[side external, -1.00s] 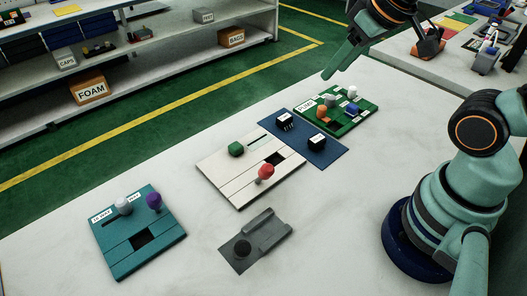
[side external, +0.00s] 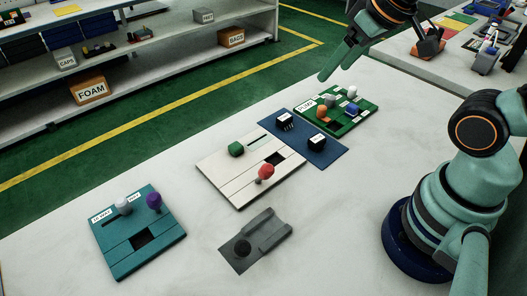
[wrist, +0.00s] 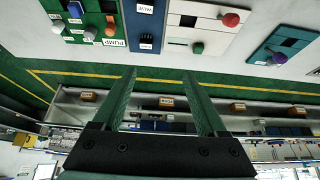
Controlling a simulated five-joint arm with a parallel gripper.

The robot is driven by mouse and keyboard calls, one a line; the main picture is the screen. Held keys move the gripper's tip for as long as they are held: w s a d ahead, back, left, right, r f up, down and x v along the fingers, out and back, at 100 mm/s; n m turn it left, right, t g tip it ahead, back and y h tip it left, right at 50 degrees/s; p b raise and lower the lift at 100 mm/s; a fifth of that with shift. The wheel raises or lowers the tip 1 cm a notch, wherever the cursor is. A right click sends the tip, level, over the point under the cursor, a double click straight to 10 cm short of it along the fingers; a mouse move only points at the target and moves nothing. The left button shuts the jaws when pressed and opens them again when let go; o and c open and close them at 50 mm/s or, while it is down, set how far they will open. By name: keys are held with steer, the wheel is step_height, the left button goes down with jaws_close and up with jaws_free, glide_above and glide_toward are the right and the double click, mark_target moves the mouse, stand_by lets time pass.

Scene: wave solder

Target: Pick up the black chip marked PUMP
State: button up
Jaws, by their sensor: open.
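Two black chips stand on a dark blue mat (side external: 329,158) in the side view: one nearer the back (side external: 284,123), one nearer the front right (side external: 317,143). One black chip with pins shows in the wrist view (wrist: 146,42). A green board (side external: 365,113) beside the mat carries a PUMP label (side external: 305,104). My gripper (side external: 330,74) is open and empty, above and behind the green board, apart from both chips.
A white board (side external: 233,183) with green and red knobs lies left of the mat. A teal board (side external: 130,262) and a grey fixture (side external: 265,238) lie nearer the front. Colored parts stand on the green board. White table surface is clear between boards.

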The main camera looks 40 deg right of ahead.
steer(key=m+g, duration=0.6)
steer(key=m, duration=1.2)
glide_above(283, 118)
step_height(283, 118, down, 12)
step_height(283, 118, down, 11)
steer(key=shift+f, duration=0.1)
jaws_close()
